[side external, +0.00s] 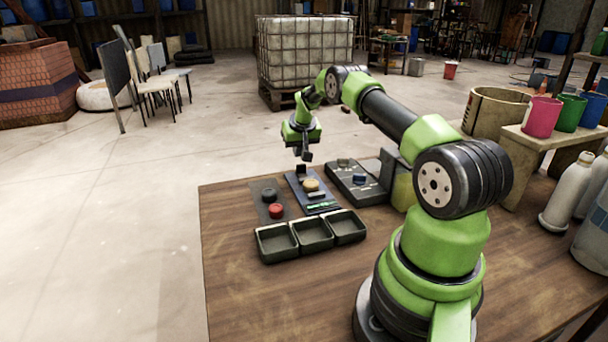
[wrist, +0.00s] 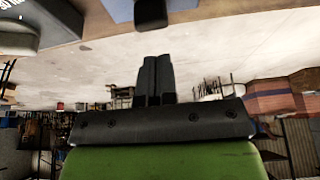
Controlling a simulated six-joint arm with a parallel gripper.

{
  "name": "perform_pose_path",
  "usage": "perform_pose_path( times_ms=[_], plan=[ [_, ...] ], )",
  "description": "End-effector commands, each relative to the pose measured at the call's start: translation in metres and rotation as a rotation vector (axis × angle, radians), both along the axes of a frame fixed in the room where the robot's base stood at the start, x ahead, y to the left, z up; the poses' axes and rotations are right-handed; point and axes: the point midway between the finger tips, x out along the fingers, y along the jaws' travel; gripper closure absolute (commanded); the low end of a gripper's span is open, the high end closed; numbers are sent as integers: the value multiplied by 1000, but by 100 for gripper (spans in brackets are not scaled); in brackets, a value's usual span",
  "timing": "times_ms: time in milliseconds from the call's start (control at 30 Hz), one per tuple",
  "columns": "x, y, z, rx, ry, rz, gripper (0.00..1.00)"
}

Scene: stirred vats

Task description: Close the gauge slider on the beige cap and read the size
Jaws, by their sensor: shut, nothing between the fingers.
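The beige cap (side external: 311,185) lies on the blue-grey gauge (side external: 293,186) near the table's far edge. A dark upright block (side external: 301,170) stands at the far end of the gauge, behind the cap. A dark bar (side external: 317,195), which looks like the slider, lies on the near side of the cap; I cannot tell whether it touches. A green lit display (side external: 319,206) is at the near end, too small to read. My gripper (side external: 307,156) is shut and empty above the gauge's far end. In the wrist view its fingers (wrist: 156,62) are together.
A dark mat left of the gauge holds a black cap (side external: 269,195) and a red cap (side external: 276,210). A dark fixture with a blue piece (side external: 360,179) is on the right. A three-compartment tray (side external: 311,247) sits in front, empty. The table's left front is clear.

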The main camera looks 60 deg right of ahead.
Motion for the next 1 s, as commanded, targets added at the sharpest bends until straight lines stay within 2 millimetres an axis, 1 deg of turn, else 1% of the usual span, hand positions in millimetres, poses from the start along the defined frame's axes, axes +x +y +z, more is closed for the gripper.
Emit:
perform_pose_path(
  times_ms=[167, 1000],
  plan=[
    [0, 0, -2, 0, 0, 0, 100],
    [0, 0, -38, 1, 1, 0, 100]
  ],
)
